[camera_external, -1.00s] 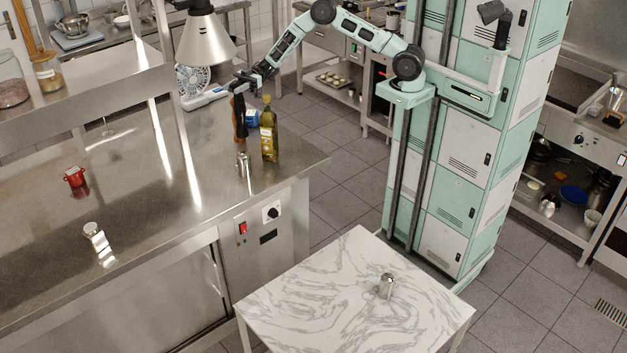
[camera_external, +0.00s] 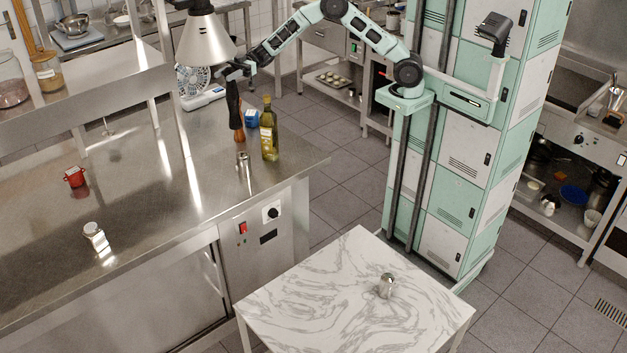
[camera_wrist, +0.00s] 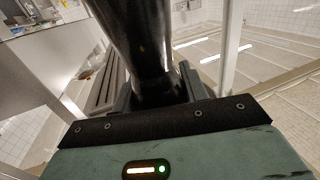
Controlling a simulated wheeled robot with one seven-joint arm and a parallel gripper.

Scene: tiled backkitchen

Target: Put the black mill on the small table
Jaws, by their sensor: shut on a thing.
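The black mill (camera_external: 233,98) is upright in my gripper (camera_external: 233,74), above the steel counter. In the wrist view the dark, glossy mill (camera_wrist: 142,45) stands between the two fingers, which are shut on it. Its far end runs out of that view. The small table (camera_external: 300,300) has a white and grey marble top and stands at the front, right of the counter and well away from my gripper. A small metal shaker (camera_external: 386,286) stands on its right part.
A brown wooden mill (camera_external: 239,133), an oil bottle (camera_external: 269,135) and a metal shaker (camera_external: 243,165) stand close below the held mill. A lamp shade (camera_external: 205,40) hangs left of my gripper. Most of the tabletop is clear.

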